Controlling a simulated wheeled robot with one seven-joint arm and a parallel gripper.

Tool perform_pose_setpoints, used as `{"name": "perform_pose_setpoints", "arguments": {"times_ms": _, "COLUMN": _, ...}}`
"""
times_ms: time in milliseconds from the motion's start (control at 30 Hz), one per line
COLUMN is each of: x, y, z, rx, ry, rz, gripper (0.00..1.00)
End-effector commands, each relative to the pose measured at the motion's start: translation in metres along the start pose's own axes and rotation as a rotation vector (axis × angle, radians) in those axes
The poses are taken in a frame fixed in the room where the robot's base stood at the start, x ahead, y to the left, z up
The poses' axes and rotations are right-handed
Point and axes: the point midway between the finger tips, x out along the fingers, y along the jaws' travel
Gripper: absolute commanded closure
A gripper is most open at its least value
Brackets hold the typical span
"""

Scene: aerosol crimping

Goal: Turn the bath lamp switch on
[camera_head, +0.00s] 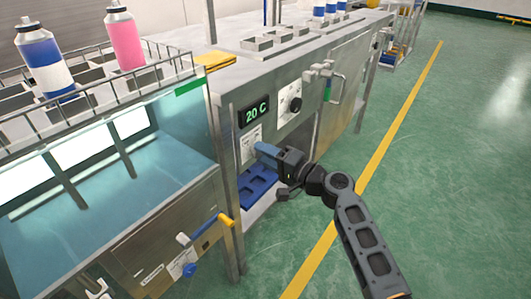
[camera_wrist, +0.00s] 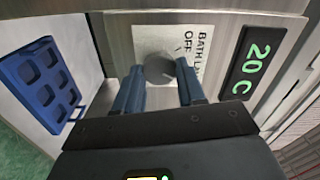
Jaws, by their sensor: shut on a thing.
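The bath lamp switch is a round grey knob (camera_wrist: 158,70) on a white plate (camera_wrist: 187,42) marked "BATH LAMP" and "OFF" in the wrist view. My gripper (camera_wrist: 159,68) has its two blue fingers on either side of the knob and is shut on it. In the head view my gripper (camera_head: 259,148) reaches the cabinet front from the right, at the white label plate (camera_head: 250,134) below the 20 C display. The knob is hidden there by the fingers. I cannot tell which way the knob points.
The green 20 C display (camera_head: 254,112) sits beside the switch. Another dial (camera_head: 295,104) and a handle (camera_head: 329,84) are to the right. A blue tray (camera_head: 258,187) lies below. A lit glass-fronted bath (camera_head: 110,185) stands left. The green floor at right is clear.

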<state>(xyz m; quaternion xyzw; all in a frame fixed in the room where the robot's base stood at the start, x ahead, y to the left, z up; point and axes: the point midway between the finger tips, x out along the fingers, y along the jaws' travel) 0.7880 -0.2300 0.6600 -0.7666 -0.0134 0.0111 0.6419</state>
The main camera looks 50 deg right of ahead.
Motion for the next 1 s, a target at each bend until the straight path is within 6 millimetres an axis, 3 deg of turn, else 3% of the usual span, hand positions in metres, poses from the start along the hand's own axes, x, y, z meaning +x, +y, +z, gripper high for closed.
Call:
{"name": "perform_pose_setpoints", "arguments": {"times_ms": 600, "x": -0.0005, "y": 0.0011, "z": -0.0009, "rx": 0.044, "ry": 0.003, "rz": 0.002, "gripper": 0.91}}
{"name": "perform_pose_setpoints", "arguments": {"times_ms": 633, "x": -0.0006, "y": 0.0011, "z": -0.001, "rx": 0.044, "ry": 0.003, "rz": 0.002, "gripper": 0.59}}
{"name": "perform_pose_setpoints", "arguments": {"times_ms": 867, "x": -0.0003, "y": 0.0007, "z": -0.0005, "rx": 0.043, "ry": 0.002, "rz": 0.001, "gripper": 0.37}}
{"name": "perform_pose_setpoints", "arguments": {"times_ms": 1000, "x": -0.0002, "y": 0.0005, "z": -0.0004, "rx": 0.043, "ry": 0.001, "rz": 0.001, "gripper": 0.35}}
